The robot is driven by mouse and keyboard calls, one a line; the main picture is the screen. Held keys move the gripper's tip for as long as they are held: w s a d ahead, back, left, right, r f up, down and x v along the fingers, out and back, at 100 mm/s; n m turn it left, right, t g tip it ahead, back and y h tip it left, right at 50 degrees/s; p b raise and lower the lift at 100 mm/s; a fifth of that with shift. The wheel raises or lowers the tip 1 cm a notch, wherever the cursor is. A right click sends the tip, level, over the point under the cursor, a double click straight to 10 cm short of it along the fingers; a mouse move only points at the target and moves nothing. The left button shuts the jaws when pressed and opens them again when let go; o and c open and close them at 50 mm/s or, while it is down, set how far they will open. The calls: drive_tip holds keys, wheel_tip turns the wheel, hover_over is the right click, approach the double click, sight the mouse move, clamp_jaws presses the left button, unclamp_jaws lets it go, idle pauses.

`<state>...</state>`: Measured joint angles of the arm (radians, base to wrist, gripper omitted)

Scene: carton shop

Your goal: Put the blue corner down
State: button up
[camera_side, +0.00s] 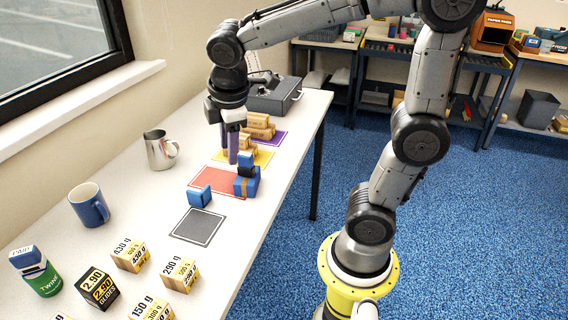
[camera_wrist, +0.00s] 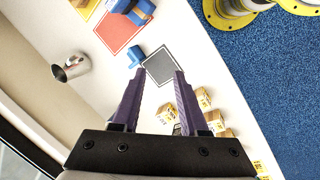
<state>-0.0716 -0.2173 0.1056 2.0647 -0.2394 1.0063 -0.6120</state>
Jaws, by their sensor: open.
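A small L-shaped blue corner (camera_side: 199,196) rests on the white table between the red mat (camera_side: 211,182) and the grey mat (camera_side: 198,226). In the wrist view the blue corner (camera_wrist: 135,56) lies by a corner of the grey mat (camera_wrist: 159,67). My gripper (camera_side: 233,158) is open and empty, with purple fingers pointing down, farther back along the table. In the wrist view my gripper (camera_wrist: 158,73) shows both fingers apart with nothing between them. A larger blue piece with a tan band (camera_side: 246,184) stands at the red mat's right edge.
Tan cartons (camera_side: 257,132) stand on the yellow and purple mats behind. A metal jug (camera_side: 159,152) and a blue mug (camera_side: 88,206) stand at the left. Several priced boxes (camera_side: 181,273) and a green tin (camera_side: 43,281) fill the front. The grey mat is bare.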

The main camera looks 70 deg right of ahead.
drive_tip(key=s+a+m+t+y, duration=0.2)
drive_tip(key=s+m+t, duration=0.1)
drive_tip(key=s+m, duration=0.6)
drive_tip(key=shift+s+a, duration=0.15)
drive_tip(key=shift+s, duration=1.8)
drive_tip(key=shift+f, duration=0.1)
